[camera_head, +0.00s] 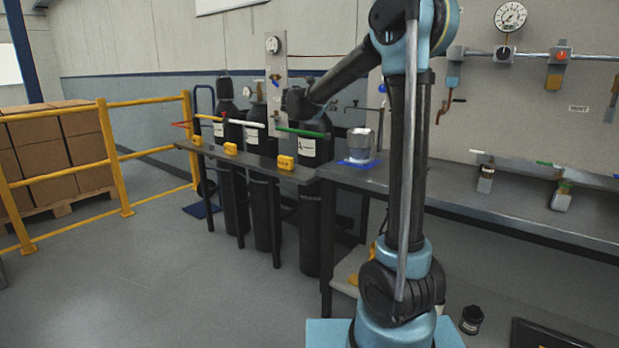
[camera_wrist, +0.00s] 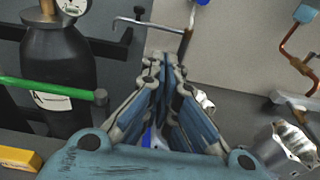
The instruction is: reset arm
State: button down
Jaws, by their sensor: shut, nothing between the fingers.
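My gripper (camera_wrist: 166,62) shows in the wrist view with its two fingers closed together and nothing between them. In the head view my arm reaches up and then down to the left, toward the gas cylinders, and the gripper itself cannot be made out. A silvery machined housing (camera_head: 360,143) stands on a blue mat (camera_head: 357,162) on the bench. In the wrist view a metal housing (camera_wrist: 287,150) is at the lower right, apart from the fingers. A bit of blue shows behind the fingers.
Black gas cylinders (camera_head: 261,185) stand behind a narrow shelf (camera_head: 200,151) with yellow blocks. A green bar (camera_wrist: 50,89) and a cylinder (camera_wrist: 55,65) are left of my gripper. A bench (camera_head: 480,205) with valves runs right. Yellow railing (camera_head: 113,158) fences boxes at left. Open floor lies front left.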

jog(key=s+d+f+m+g+y, duration=0.1)
jog(key=s+d+f+m+g, duration=0.1)
jog(key=s+d+f+m, duration=0.5)
jog(key=s+d+f+m+g+y, duration=0.1)
jog(key=s+d+f+m+g, duration=0.15)
jog(key=s, duration=0.85)
jog(key=s+d+f+m+g+y, duration=0.1)
jog(key=s+d+f+m+g, duration=0.2)
jog(key=s+d+f+m, duration=0.45)
jog(key=s+a+f+m+g+y, duration=0.1)
jog(key=s+a+f+m+y, duration=0.1)
jog(key=s+f, duration=0.3)
jog(key=s+a+f+m+g+y, duration=0.1)
jog(key=s+f+m, duration=0.4)
jog(key=s, duration=0.7)
jog(key=s+a+f+m+g+y, duration=0.1)
jog(key=s+a+f+m+y, duration=0.3)
jog(key=s, duration=0.5)
notch_tip(320, 180, down, 2)
jog(key=shift+s+f, duration=0.1)
jog(key=shift+s, duration=0.1)
